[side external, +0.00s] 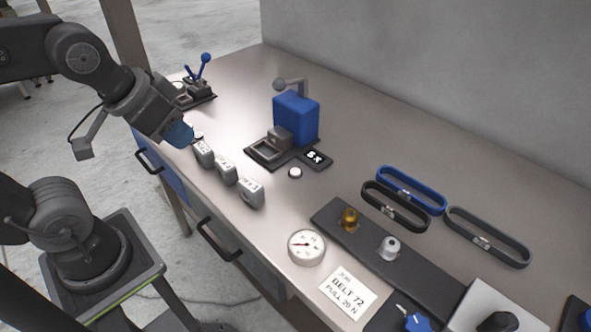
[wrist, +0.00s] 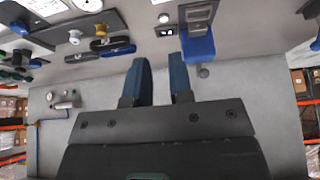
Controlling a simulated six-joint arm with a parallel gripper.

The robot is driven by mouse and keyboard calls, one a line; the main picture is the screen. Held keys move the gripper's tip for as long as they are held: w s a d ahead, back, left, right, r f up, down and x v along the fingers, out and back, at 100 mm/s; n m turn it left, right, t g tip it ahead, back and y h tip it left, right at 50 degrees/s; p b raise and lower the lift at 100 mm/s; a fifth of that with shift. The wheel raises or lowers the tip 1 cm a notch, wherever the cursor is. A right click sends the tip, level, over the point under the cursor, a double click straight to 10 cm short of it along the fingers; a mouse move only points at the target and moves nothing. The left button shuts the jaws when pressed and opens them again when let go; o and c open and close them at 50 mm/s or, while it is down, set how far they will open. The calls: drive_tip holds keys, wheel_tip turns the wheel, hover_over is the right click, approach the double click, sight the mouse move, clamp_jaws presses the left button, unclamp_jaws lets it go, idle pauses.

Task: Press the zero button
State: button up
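A small round white button (side external: 295,172) sits on the bench just in front of the weigher's display (side external: 317,158); I take it as the zero button, though no label is readable. It also shows in the wrist view (wrist: 163,18). The weigher (side external: 296,119) has a blue upright body and a dark tray (side external: 264,152); its blue body also shows in the wrist view (wrist: 198,48). My gripper (side external: 186,138) is above the bench's front left part, well left of the button and apart from it. The wrist view shows its two blue fingers (wrist: 159,60) spaced apart, with nothing between them.
A dial gauge (side external: 306,247), a card (side external: 347,291) and a dark strip (side external: 330,215) lie to the right, with belts (side external: 488,238) behind. A blue-levered device (side external: 202,70) stands back left.

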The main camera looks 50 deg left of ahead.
clamp_jaws()
idle(1.3)
